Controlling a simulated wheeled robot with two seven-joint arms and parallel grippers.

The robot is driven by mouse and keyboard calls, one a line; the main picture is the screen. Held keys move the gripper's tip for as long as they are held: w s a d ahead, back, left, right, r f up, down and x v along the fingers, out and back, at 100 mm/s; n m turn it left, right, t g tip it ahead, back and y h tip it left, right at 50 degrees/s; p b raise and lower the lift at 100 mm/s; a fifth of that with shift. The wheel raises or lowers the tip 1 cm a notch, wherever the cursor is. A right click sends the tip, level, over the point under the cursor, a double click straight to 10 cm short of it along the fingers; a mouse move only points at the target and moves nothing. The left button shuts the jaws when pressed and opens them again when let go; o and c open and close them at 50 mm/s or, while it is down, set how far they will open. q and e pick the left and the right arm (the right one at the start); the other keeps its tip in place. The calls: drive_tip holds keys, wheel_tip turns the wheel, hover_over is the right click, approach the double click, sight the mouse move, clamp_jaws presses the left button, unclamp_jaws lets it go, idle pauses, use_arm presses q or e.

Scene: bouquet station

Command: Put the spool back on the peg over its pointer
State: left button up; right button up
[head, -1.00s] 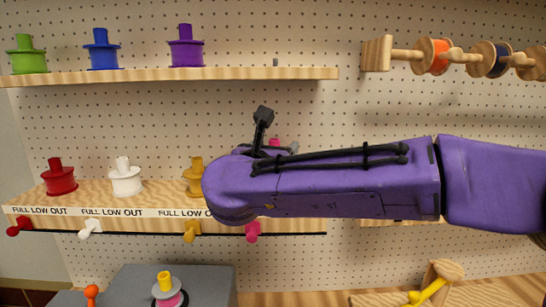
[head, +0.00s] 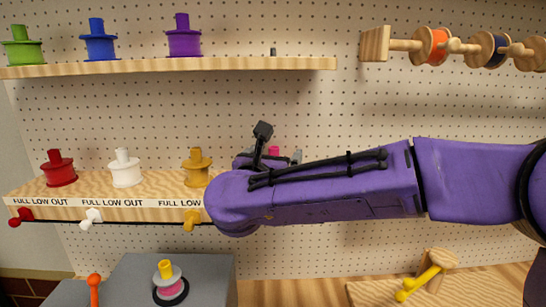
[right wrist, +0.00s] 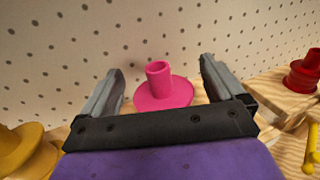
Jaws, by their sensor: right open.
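A pink spool stands upright on a wooden shelf in the right wrist view (right wrist: 163,92), its flange low and its neck up. In the head view only its pink top (head: 273,151) shows behind my right arm. My right gripper (right wrist: 160,72) is open, with one finger on each side of the pink spool and gaps visible on both sides. In the head view that gripper (head: 272,159) is mostly hidden by my own purple arm. A short bare peg (head: 273,51) stands on the upper shelf (head: 230,64). My left gripper is out of view.
Red (head: 59,169), white (head: 125,169) and yellow (head: 196,169) spools stand on the lower shelf. Red (head: 21,216), white (head: 91,215) and yellow (head: 190,220) pointers sit below them. Green, blue and purple spools stand above. A grey block (head: 205,280) is below.

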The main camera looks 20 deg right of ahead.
drive_tip(key=shift+r+p, duration=0.35)
drive_tip(key=shift+p, duration=0.05)
drive_tip(key=s+a+b, duration=0.1)
drive_tip(key=s+a+f+b, duration=0.1)
drive_tip(key=s, duration=0.1)
drive_tip(key=b+v, duration=0.3)
drive_tip(key=v, duration=0.5)
drive_tip(key=shift+s+r, duration=0.2)
drive_tip(key=shift+r, duration=0.1)
drive_tip(key=shift+a, duration=0.15)
